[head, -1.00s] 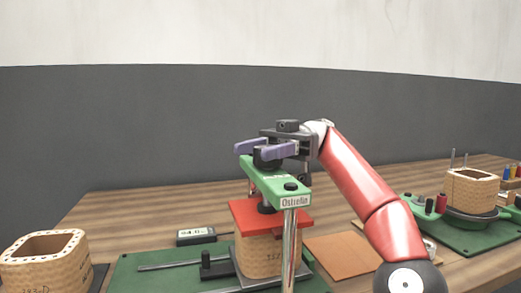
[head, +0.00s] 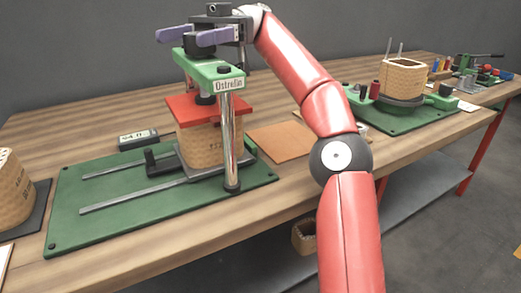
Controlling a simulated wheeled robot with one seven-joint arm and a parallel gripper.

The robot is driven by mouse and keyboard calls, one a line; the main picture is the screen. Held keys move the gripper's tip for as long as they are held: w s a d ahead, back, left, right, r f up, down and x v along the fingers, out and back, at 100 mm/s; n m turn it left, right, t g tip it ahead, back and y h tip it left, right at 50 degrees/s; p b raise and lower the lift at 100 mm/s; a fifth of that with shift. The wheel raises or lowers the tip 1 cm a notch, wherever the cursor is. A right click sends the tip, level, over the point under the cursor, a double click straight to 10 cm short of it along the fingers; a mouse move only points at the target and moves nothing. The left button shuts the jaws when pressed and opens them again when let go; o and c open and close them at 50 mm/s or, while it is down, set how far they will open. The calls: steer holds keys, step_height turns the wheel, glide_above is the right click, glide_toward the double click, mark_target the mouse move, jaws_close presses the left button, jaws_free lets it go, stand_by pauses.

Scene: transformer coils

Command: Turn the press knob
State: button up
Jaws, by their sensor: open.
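The press has a green top beam (head: 212,72) marked "Ostrefin", chrome posts and a green base plate (head: 110,225). Its black knob (head: 200,45) sits on top of the beam, partly hidden by my gripper. Under the beam, a red plate (head: 190,108) lies on a tan coil (head: 200,145).
A small display (head: 138,138) lies behind the base plate. A brown sheet (head: 280,141) lies right of the press. Another coil (head: 12,190) stands at the left edge. A green winding fixture (head: 400,112) with a coil stands at the right. A lower shelf (head: 420,185) runs beneath the table.

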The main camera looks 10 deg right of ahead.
steer(key=shift+a+m+t+y, duration=0.1)
steer(key=shift+m+t+y, duration=0.6)
steer(key=shift+t+y, duration=0.1)
steer(key=shift+w+a+m+t+y, duration=0.1)
steer(key=shift+m+t+y, duration=0.4)
steer(key=shift+t, duration=0.1)
steer(key=shift+w+m+t+y, duration=0.1)
steer(key=shift+m+t+y, duration=0.45)
steer(key=shift+t, duration=0.25)
